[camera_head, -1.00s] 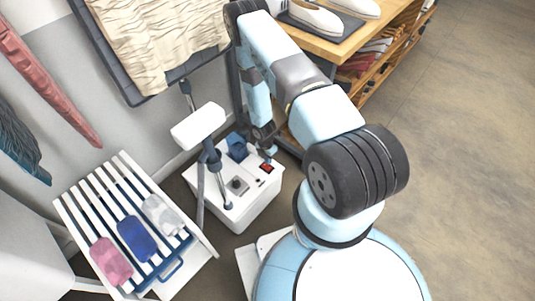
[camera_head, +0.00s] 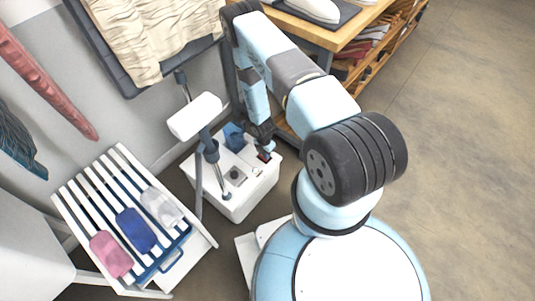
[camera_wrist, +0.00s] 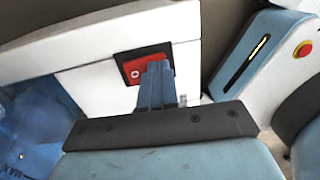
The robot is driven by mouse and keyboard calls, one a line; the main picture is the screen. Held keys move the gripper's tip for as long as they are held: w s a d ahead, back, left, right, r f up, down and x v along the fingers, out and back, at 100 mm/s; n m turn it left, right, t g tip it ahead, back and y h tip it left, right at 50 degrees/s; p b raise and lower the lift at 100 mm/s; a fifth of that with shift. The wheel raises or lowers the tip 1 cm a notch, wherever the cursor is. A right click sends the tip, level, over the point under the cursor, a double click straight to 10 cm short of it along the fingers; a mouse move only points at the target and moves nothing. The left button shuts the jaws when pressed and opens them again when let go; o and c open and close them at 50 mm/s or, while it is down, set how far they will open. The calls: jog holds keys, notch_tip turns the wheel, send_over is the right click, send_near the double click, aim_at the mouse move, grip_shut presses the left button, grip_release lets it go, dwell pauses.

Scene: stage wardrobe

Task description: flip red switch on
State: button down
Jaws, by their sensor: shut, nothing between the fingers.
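The red switch (camera_wrist: 134,70) sits in a black frame on the white steamer box (camera_head: 247,194). In the wrist view its red rocker shows a white ring mark at the left, and its right part is hidden behind my fingers. My gripper (camera_wrist: 156,66) is shut and empty, its blue-grey fingertips over the switch's right part. I cannot tell whether they touch it. In the head view a little red of the switch (camera_head: 264,156) shows beside my gripper (camera_head: 268,149).
A dark knob (camera_head: 236,175) and an upright pole with a white head (camera_head: 194,116) are on or beside the box. A white slatted rack (camera_head: 80,205) with pink, blue and clear pieces stands at left. A wooden shelf (camera_head: 318,35) stands behind my arm.

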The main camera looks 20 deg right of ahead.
jog(key=shift+w, duration=0.15)
jog(key=shift+w+a+r, duration=0.25)
jog(key=shift+w+a, duration=0.05)
jog(key=shift+w, duration=0.25)
jog(key=shift+r, duration=0.15)
notch_tip(320, 180, up, 14)
jog(key=s+d, duration=0.1)
jog(key=shift+s+f, duration=0.25)
dwell(0.5)
dwell(0.4)
